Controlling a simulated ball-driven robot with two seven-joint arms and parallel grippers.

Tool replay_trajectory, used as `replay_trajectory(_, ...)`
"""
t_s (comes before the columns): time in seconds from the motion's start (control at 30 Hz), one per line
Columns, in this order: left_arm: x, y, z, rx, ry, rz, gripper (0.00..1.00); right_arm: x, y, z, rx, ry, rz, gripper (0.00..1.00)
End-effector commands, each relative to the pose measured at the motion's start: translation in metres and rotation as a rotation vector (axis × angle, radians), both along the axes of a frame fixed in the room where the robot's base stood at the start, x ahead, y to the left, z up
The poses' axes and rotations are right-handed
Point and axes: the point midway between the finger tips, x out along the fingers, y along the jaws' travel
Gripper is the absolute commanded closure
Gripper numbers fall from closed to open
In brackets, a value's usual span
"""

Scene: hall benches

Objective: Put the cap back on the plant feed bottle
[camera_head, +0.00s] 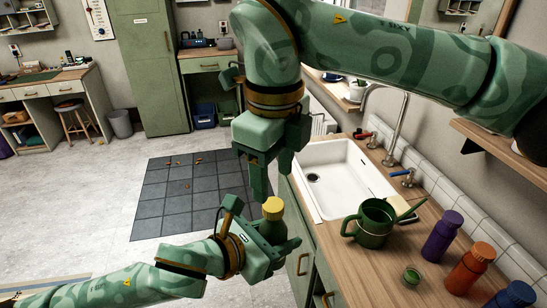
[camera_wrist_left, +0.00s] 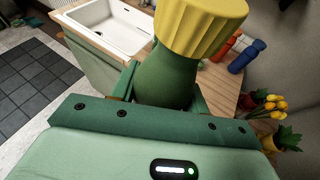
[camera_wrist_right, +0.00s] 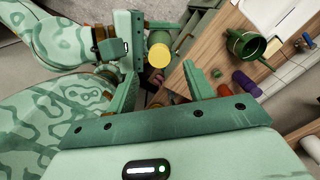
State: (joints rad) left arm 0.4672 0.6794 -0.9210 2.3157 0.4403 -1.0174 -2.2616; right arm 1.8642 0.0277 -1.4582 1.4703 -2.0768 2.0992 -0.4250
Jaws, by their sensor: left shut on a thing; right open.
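The plant feed bottle (camera_head: 268,227) is dark green and upright. My left gripper (camera_head: 270,238) is shut around its body; the bottle also shows in the left wrist view (camera_wrist_left: 166,78). A ribbed yellow cap (camera_head: 272,207) sits on the bottle's top, large in the left wrist view (camera_wrist_left: 200,25) and round from above in the right wrist view (camera_wrist_right: 159,55). Whether it is screwed tight I cannot tell. My right gripper (camera_head: 270,180) is open and empty, fingers pointing down just above the cap. It also shows in the right wrist view (camera_wrist_right: 160,82).
The wooden counter right of the bottle holds a white sink (camera_head: 335,170), a green watering can (camera_head: 374,222), a small green round container (camera_head: 411,276), and purple (camera_head: 441,238), orange (camera_head: 468,270) and blue (camera_head: 513,296) bottles. A dark floor mat (camera_head: 180,195) lies left.

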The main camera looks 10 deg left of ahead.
Motion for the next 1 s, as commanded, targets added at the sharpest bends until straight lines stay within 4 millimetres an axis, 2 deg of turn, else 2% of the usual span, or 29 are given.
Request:
replay_trajectory(0.2, 0.000, 0.000, 0.000, -0.001, -0.001, 0.000, 1.00, 0.000, 0.000, -0.035, 0.000, 0.004, 0.000, 0.48)
replay_trajectory(0.33, 0.000, 0.000, 0.000, -0.001, -0.001, 0.000, 1.00, 0.001, 0.000, -0.049, 0.000, 0.003, 0.000, 0.48)
replay_trajectory(0.5, 0.000, 0.000, 0.000, -0.001, -0.001, 0.000, 1.00, 0.001, 0.001, -0.058, 0.000, 0.001, 0.000, 0.48)
replay_trajectory(0.77, 0.000, 0.000, 0.000, -0.001, -0.001, 0.000, 1.00, 0.001, 0.001, -0.058, 0.000, 0.000, 0.000, 0.48)
replay_trajectory(0.93, 0.000, 0.000, 0.000, -0.001, -0.001, 0.000, 1.00, 0.001, 0.000, -0.058, 0.000, 0.000, -0.001, 0.95)
replay_trajectory(1.0, 0.000, 0.000, 0.000, -0.001, -0.001, 0.000, 1.00, 0.002, 0.000, -0.058, 0.000, 0.000, -0.001, 0.96)
